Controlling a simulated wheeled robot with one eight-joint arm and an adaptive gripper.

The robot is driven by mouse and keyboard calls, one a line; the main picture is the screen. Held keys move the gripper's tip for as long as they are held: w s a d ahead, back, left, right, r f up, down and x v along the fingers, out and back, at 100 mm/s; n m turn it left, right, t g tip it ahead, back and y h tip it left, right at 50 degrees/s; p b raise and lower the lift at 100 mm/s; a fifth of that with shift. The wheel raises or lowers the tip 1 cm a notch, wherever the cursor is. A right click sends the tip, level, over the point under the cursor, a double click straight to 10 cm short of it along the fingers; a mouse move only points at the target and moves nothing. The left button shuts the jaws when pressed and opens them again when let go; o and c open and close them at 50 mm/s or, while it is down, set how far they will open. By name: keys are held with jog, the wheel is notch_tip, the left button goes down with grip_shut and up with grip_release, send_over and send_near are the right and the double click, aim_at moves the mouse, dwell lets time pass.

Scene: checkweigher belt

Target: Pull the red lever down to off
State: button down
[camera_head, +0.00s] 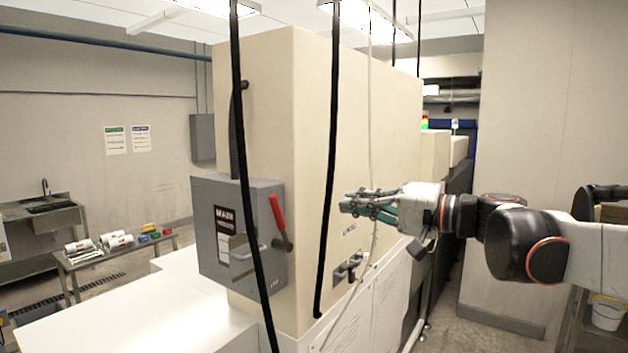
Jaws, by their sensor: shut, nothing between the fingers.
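The red lever (277,213) is on the right side of a grey electrical box (209,223), which is labelled MAIN and fixed to a large beige cabinet. The lever's red grip points upward and leans slightly left, above its dark pivot. My gripper (345,202) is to the right of the lever, at about its height in the picture, and points left. Its green-tinted fingers are shut and empty. A clear gap shows between the fingertips and the lever, with a black hanging cable between them in the picture. The depth between them is hard to tell.
Black cables (331,130) hang in front of the beige cabinet (280,90), one crossing the grey box. A handle juts from the box front. A white surface (130,315) lies below. A low table (120,250) with packages and small bins stands at the left.

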aim_at(280, 223)
jog(key=w+a+p, duration=0.1)
jog(key=a, duration=0.2)
jog(key=w+a+p, duration=0.1)
jog(key=a, duration=0.3)
jog(key=a+f+p, duration=0.1)
jog(key=a, duration=0.3)
jog(key=shift+w, duration=0.4)
jog(key=shift+s+a, duration=0.1)
jog(key=shift+a, duration=0.05)
jog(key=shift+s+a+n, duration=0.1)
jog(key=shift+s+n, duration=0.15)
jog(key=shift+n, duration=0.05)
